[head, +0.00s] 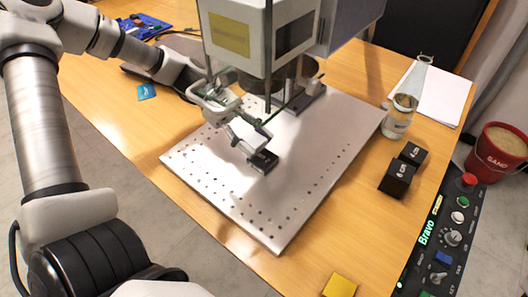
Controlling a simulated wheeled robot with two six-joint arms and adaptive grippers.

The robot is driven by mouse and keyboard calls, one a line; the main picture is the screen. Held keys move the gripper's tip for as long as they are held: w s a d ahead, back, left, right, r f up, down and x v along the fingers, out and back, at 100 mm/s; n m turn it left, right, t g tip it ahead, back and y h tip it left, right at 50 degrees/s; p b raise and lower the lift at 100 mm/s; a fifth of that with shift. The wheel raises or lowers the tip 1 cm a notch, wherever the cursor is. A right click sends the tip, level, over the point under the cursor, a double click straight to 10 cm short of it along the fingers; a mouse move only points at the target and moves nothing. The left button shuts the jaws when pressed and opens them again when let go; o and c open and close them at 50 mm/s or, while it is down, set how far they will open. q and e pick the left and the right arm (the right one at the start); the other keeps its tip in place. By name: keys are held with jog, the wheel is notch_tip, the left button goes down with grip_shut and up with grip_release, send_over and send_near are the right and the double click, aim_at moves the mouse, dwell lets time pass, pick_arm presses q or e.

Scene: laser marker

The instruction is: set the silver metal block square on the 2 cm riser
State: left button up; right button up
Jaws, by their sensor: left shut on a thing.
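My left gripper (250,136) reaches in under the laser head, low over the perforated metal plate (215,165). Its fingers are shut on a small grey-silver piece (247,131), which appears to be the silver metal block; the fingers hide much of it. A low black block (264,161), apparently the 2 cm riser, lies on the plate just below and right of the fingertips. I cannot tell whether the held piece touches it. My right gripper is not in view.
The white laser head (240,40) hangs close above the gripper. Black 4 cm (413,153) and 6 cm (397,177) blocks, a glass jar (399,117) and a control panel (445,235) stand right of the plate. A yellow square (340,286) lies in front. The plate's front is clear.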

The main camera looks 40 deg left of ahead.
aim_at(261, 148)
pick_arm(q)
jog(key=b+x, duration=0.1)
jog(key=x, duration=0.2)
jog(key=shift+f, duration=0.2)
jog(key=shift+a, duration=0.1)
jog(key=shift+f, duration=0.1)
jog(key=o, duration=1.2)
